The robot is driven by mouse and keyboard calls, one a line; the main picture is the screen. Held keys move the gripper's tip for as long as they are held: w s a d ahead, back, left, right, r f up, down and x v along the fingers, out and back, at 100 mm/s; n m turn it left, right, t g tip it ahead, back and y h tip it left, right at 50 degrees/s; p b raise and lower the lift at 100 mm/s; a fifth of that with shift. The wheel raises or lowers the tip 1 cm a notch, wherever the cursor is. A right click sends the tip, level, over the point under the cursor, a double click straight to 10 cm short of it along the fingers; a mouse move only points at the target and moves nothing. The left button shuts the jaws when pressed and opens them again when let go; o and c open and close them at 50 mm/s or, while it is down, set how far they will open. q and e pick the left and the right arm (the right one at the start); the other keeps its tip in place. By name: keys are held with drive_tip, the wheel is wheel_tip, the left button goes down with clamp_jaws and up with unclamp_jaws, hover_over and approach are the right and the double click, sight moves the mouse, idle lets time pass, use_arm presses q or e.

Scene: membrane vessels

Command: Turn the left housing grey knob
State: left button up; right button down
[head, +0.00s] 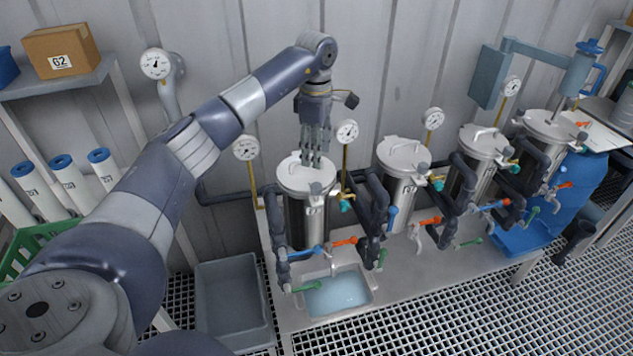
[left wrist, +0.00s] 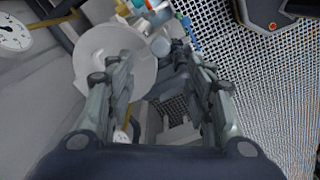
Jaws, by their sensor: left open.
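The left housing (head: 305,215) is an upright steel vessel with a round lid, at the left end of the row. In the left wrist view the pale round lid (left wrist: 95,55) lies mostly behind the left finger of my open gripper (left wrist: 157,58). My right gripper is out of view.
Gauges (head: 347,131) on yellow pipes stand close around the left housing. Dark pipes with blue, orange and green valve handles (head: 344,241) are at its front right. More vessels (head: 402,160) stand to the right. A grey bin (head: 230,300) and a sink (head: 337,293) are below.

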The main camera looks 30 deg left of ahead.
sight(317, 185)
use_arm(q)
wheel_tip(317, 185, down, 9)
drive_tip(key=p, duration=0.3)
drive_tip(key=shift+d+f, duration=0.1)
drive_tip(key=shift+f, duration=0.7)
drive_tip(key=c, duration=1.1)
